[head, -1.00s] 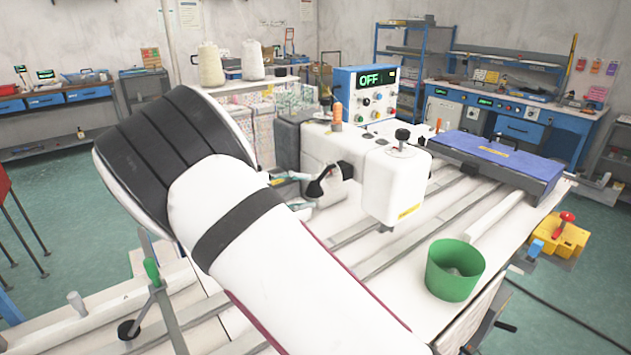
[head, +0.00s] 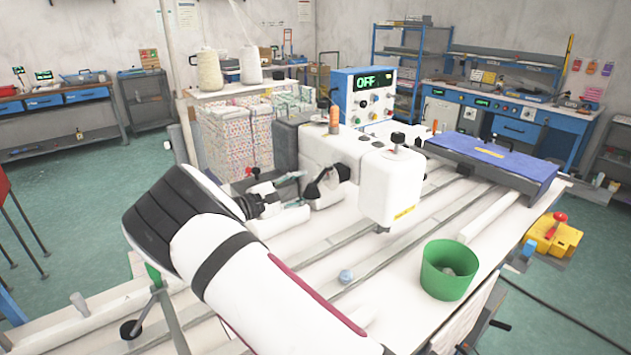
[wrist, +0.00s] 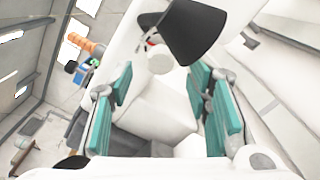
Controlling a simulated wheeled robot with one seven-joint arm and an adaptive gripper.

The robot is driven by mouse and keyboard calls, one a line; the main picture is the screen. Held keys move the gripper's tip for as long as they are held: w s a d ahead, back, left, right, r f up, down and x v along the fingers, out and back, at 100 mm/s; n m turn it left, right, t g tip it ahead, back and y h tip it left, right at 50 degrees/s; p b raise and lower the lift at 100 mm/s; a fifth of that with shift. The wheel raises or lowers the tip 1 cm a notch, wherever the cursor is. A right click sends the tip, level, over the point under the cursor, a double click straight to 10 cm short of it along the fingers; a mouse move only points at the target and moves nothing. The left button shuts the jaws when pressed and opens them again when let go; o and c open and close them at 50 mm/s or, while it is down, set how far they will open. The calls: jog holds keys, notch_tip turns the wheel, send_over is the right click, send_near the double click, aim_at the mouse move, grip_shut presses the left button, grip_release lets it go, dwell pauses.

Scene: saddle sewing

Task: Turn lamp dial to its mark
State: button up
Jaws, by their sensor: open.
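The lamp (head: 319,187) has a black cone shade and sits against the white sewing machine (head: 390,185). In the wrist view its black shade (wrist: 185,32) is large at the top, with a pale round part (wrist: 160,60) and a small red patch beside it. I cannot tell whether that pale part is the dial, and no mark can be read. My gripper (head: 297,190) is left of the lamp in the head view. In the wrist view my gripper (wrist: 162,92) has its teal pads wide apart with nothing held; the shade is beyond them, towards the top.
A control box (head: 363,96) reading OFF stands behind the machine. A blue-topped unit (head: 492,158) is at the right. Strips run along the white table.

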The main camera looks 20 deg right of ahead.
jog(key=shift+x, duration=2.3)
grip_shut()
